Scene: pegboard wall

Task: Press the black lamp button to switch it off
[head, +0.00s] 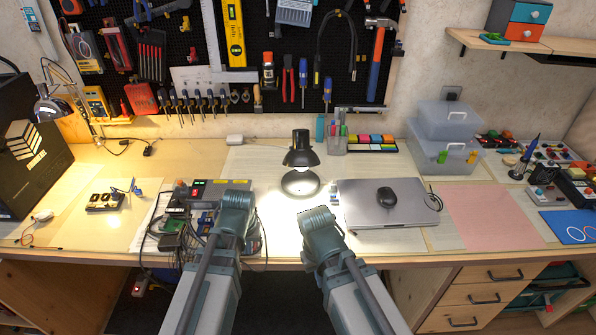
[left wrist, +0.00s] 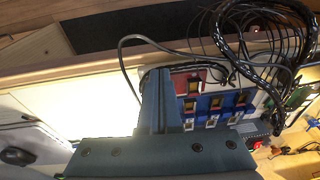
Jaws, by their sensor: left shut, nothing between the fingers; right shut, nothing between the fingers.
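A small black desk lamp (head: 301,150) stands upright at the middle of the desk, its round base (head: 300,184) in a bright pool of light. I cannot make out its button in the head view. My left gripper (head: 237,200) is shut and empty, left of and in front of the lamp, over the electronics. It also shows in the left wrist view (left wrist: 158,95). My right gripper (head: 317,216) is shut and empty, just in front of the lamp base and slightly right. Both look apart from the lamp.
Electronics with cables (head: 195,215) lie under my left gripper. A pen holder (head: 337,141) stands behind the lamp. Clear desk lies left of the lamp base.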

